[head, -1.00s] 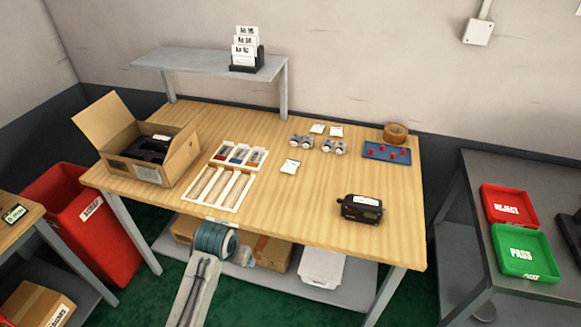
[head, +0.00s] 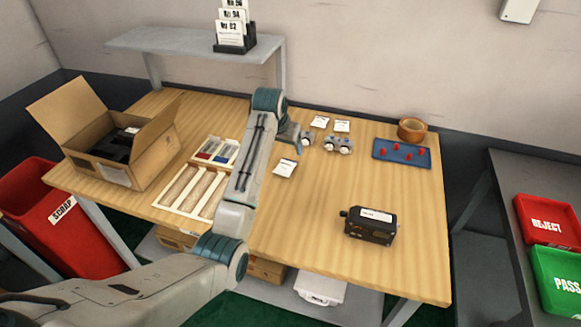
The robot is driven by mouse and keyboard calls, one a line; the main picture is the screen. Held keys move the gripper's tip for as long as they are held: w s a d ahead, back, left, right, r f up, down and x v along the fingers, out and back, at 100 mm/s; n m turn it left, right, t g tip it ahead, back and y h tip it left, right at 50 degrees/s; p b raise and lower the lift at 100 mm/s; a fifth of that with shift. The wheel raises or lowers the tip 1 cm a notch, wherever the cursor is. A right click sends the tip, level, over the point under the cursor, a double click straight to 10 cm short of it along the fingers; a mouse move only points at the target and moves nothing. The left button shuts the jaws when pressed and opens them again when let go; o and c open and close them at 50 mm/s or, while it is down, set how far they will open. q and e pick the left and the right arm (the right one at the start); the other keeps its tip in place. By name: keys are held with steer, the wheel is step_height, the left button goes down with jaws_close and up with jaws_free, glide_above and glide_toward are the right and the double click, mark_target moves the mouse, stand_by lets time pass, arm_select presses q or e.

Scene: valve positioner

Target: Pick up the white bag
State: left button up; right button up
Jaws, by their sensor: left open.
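Three small flat white bags lie on the wooden table: one nearer bag (head: 285,168), and two farther bags, one to the left (head: 320,122) and one to the right (head: 342,126). My left arm reaches in from the lower left across the table. My left gripper (head: 300,136) is open, small in the view and partly hidden by my wrist. It is just beyond the nearer bag and left of the two farther ones. I see no bag held. My right gripper is not in view.
Metal gauge pairs (head: 338,145) sit close to the gripper, one partly hidden by it. A white divided tray (head: 178,210), an open cardboard box (head: 150,160), a black device (head: 370,226), and a blue tray (head: 379,154) surround clear table at the front centre.

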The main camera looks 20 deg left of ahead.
mark_target(287, 162)
arm_select(q)
steer(key=shift+w+f, duration=0.1)
steer(key=shift+f, duration=0.1)
steer(key=x, duration=0.1)
steer(key=p+x, duration=0.1)
steer(key=x, duration=0.1)
steer(key=shift+f, duration=0.3)
steer(key=shift+w+f, duration=0.1)
steer(key=shift+f, duration=0.2)
steer(key=x, duration=0.1)
steer(key=p+x, duration=0.1)
steer(key=x, duration=0.1)
steer(key=shift+w+a+f, duration=0.2)
steer(key=shift+a+f, duration=0.1)
steer(key=shift+f, duration=0.05)
steer(key=shift+w+f, duration=0.25)
steer(key=shift+f, duration=0.3)
steer(key=shift+c, duration=0.9)
steer(key=c, duration=0.7)
steer(key=shift+c, duration=1)
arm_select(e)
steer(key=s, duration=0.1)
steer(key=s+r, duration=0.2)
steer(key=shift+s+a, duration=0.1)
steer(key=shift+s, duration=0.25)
arm_select(q)
steer(key=shift+r, duration=0.1)
